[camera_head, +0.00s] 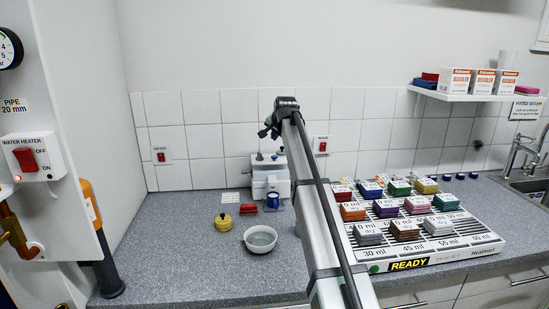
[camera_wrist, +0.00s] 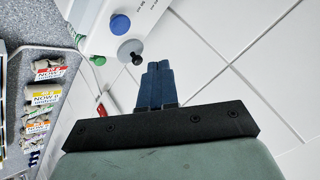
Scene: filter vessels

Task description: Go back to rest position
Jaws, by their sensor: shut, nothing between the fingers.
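My gripper (camera_wrist: 159,66) shows in the wrist view with its two dark blue fingers together and nothing between them. In the head view my gripper (camera_head: 267,131) is small and dark, at the raised far end of my arm. It is up in front of the tiled wall, above the white machine (camera_head: 270,178) on the counter. In the wrist view the white machine's blue cap (camera_wrist: 120,23) and grey knob (camera_wrist: 129,50) lie beyond the fingertips, apart from them.
A white bowl (camera_head: 260,239), a yellow pot (camera_head: 223,222) and a blue cup (camera_head: 273,200) stand on the counter. A slatted tray (camera_head: 440,246) with coloured stacks lies right of my arm. A shelf (camera_head: 470,96) holds boxes. Air around my gripper looks free.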

